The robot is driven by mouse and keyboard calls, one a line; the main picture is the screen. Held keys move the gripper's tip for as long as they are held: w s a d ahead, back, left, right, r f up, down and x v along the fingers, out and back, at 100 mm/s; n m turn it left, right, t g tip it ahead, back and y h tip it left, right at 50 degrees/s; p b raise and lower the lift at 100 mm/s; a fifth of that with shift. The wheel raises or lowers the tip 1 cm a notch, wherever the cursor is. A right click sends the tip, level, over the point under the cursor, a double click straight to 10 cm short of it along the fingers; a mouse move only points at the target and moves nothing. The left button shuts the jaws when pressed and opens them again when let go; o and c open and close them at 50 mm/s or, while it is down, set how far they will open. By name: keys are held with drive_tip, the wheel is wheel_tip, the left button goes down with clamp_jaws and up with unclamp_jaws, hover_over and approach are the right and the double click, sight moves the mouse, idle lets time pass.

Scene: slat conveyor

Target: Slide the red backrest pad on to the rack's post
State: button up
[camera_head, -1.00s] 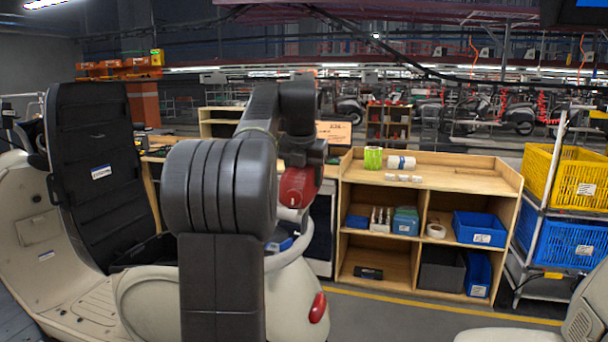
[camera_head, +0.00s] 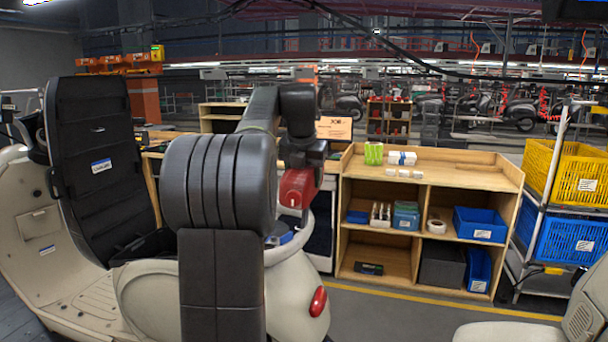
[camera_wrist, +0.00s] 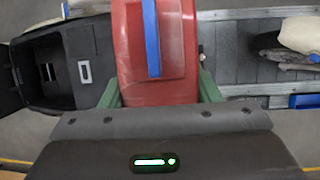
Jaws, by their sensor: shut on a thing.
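The red backrest pad (camera_wrist: 178,55) fills the top middle of the wrist view, with a blue strip (camera_wrist: 151,40) along it. My gripper (camera_wrist: 159,88) is shut on it, one green finger on each side. In the head view the pad (camera_head: 298,188) shows partly behind my arm, above the rear of a cream scooter (camera_head: 290,285). The rack's post cannot be made out; the pad and my arm cover that area. I cannot tell whether the pad touches the rack.
The scooter's black seat (camera_head: 100,160) stands raised at left; its open black compartment (camera_wrist: 62,65) shows in the wrist view. A wooden shelf (camera_head: 455,178) stands behind. A trolley with yellow (camera_head: 575,178) and blue crates is at right, and another scooter's seat (camera_head: 585,310) at lower right.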

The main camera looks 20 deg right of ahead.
drive_tip(key=shift+f, duration=0.45)
drive_tip(key=o, duration=1.3)
drive_tip(key=v, duration=1.3)
drive_tip(key=shift+s+a+r, duration=0.1)
drive_tip(key=shift+s+r, duration=0.05)
drive_tip(key=shift+r, duration=0.25)
drive_tip(key=x, duration=1.4)
drive_tip(key=shift+r, duration=0.35)
drive_tip(key=shift+s, duration=0.1)
